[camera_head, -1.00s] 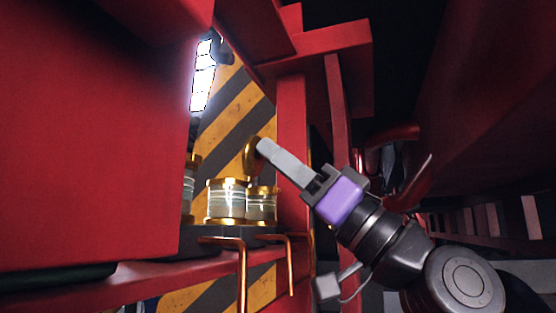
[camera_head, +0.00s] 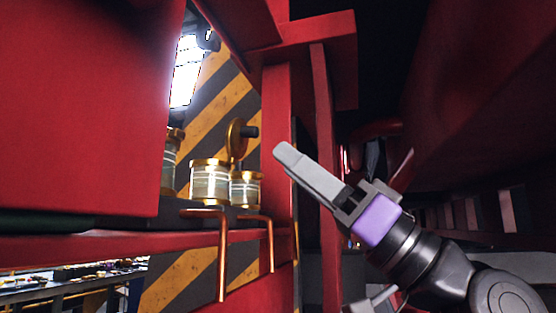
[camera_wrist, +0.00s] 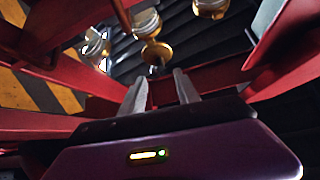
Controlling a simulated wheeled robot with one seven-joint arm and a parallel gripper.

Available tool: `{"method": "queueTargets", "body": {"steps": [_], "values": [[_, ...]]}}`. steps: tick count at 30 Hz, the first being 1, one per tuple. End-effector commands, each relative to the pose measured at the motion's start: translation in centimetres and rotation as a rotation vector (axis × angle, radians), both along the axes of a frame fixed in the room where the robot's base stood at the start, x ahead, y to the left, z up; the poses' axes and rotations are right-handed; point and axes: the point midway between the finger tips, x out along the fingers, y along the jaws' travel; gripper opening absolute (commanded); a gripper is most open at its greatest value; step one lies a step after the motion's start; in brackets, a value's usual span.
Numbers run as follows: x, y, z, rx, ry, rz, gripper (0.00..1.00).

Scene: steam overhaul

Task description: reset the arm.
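My gripper (camera_head: 281,151) is to the right of the brass disc, clear of it in the picture, and points up and left. In the wrist view the two fingers of my gripper (camera_wrist: 161,86) stand apart with nothing between them. The brass disc (camera_head: 236,143) stands upright with a dark knob, behind glass-and-brass cylinders (camera_head: 209,181). In the wrist view a gold disc (camera_wrist: 157,52) shows beyond the fingertips.
A red post (camera_head: 276,140) stands close to my gripper's left, and a large red panel (camera_head: 85,110) fills the left. Copper pipes (camera_head: 222,255) hang below the cylinders. A dark red body (camera_head: 480,90) is at upper right. A cluttered table (camera_head: 60,285) shows at lower left.

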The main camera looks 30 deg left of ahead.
Motion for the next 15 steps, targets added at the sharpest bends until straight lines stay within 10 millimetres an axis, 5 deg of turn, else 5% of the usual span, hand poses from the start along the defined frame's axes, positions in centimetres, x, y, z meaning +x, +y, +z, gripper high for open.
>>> {"method": "queueTargets", "body": {"steps": [15], "values": [[0.07, -0.72, -0.56, 0.0, -0.001, -0.001, 0.38]]}}
